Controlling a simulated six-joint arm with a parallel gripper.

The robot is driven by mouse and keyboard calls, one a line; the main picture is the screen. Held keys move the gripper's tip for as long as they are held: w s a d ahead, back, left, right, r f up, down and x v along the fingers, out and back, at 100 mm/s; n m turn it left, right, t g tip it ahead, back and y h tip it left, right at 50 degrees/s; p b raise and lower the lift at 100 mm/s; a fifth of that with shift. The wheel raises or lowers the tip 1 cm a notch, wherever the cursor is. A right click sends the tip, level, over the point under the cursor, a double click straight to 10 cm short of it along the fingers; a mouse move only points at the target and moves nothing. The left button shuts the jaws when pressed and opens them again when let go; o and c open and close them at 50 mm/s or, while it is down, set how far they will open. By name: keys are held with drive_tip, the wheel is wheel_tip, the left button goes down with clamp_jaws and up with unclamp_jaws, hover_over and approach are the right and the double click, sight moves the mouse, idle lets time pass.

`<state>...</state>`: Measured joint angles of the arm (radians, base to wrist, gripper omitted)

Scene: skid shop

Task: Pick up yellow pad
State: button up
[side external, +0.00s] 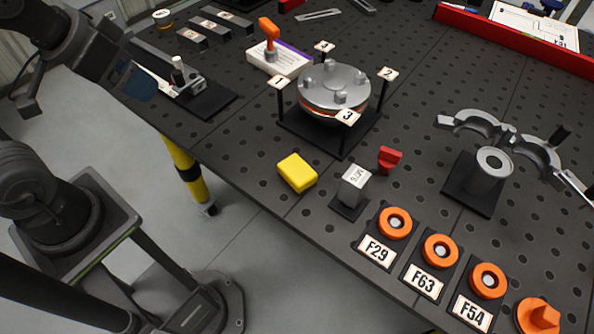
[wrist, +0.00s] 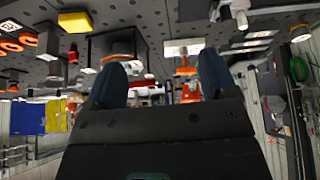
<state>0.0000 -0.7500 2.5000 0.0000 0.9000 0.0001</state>
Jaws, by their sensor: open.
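The yellow pad (side external: 297,172) lies flat near the table's front edge in the side view, left of a small grey block on a dark base. It looks like the yellow patch (wrist: 75,21) at the upper left of the wrist view, which is upside down. My gripper (side external: 138,82) is at the upper left of the side view, above the table's left edge and well away from the pad. In the wrist view its two dark blue fingers (wrist: 162,72) stand apart, with nothing seen held between them.
The grey block (side external: 355,182) and a red piece (side external: 390,159) stand right of the pad. A round metal flange (side external: 333,87) with numbered tags on posts is behind it. Orange rings (side external: 395,223) line the front edge. A clamp fixture (side external: 190,82) is near my gripper.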

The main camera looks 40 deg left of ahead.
drive_tip(key=w+d+r+m+g, duration=0.1)
drive_tip(key=w+d+m+g, duration=0.1)
drive_tip(key=w+d+m, duration=0.25)
drive_tip(key=m+g, duration=0.4)
drive_tip(key=m, duration=1.2)
hover_over(297, 169)
wheel_tip(297, 169, down, 7)
drive_tip(key=f, duration=0.8)
drive_tip(key=shift+s+d, duration=0.15)
drive_tip(key=shift+d, duration=0.1)
drive_tip(key=shift+w+a+f, duration=0.1)
drive_tip(key=shift+a+f, duration=0.05)
drive_tip(key=shift+f, duration=1.25)
drive_tip(key=shift+w+a+f, duration=0.1)
drive_tip(key=shift+f, duration=1.25)
drive_tip(key=c, duration=1)
